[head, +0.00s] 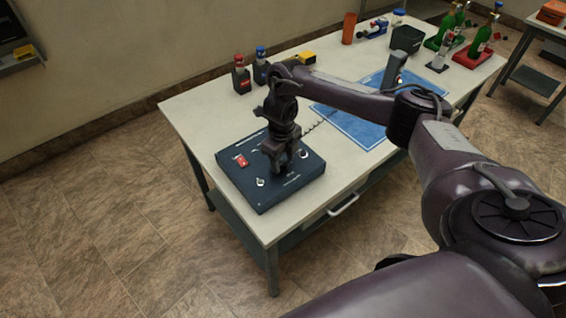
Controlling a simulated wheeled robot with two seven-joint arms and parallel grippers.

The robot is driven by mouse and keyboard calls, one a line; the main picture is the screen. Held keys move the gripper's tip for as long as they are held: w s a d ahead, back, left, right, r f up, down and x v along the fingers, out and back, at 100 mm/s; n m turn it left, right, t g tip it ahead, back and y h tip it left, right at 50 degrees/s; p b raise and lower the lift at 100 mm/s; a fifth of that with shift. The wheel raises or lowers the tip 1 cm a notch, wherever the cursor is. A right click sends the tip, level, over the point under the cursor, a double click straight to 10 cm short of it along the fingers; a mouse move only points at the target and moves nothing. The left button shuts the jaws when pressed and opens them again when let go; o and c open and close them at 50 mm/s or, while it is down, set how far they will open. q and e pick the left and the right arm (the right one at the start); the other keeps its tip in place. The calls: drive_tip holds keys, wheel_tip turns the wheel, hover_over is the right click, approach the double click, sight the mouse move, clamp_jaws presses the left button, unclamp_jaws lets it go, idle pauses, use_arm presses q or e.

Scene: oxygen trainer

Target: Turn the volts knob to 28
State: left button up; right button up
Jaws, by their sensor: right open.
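A dark blue control box (262,200) lies near the left front corner of the white table. On its top are a red switch (241,160), a small light knob (261,182) near the front left and another light part (304,154) at the right. My right gripper (279,168) points down over the middle of the box, with its fingertips at or just above the panel. It is open. The gripper hides part of the panel, and the labels are too small to read, so I cannot tell which knob is volts or its setting. My left gripper is not in view.
The white table (200,117) has a blue mat (345,124) to the right of the box. Small dark bottles (240,76) stand at the back. A black bin (406,40), an orange cup (349,28) and green bottles (480,42) stand at the far right. My right arm spans the table.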

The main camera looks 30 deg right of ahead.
drive_tip(key=shift+f, duration=0.25)
drive_tip(key=c, duration=1)
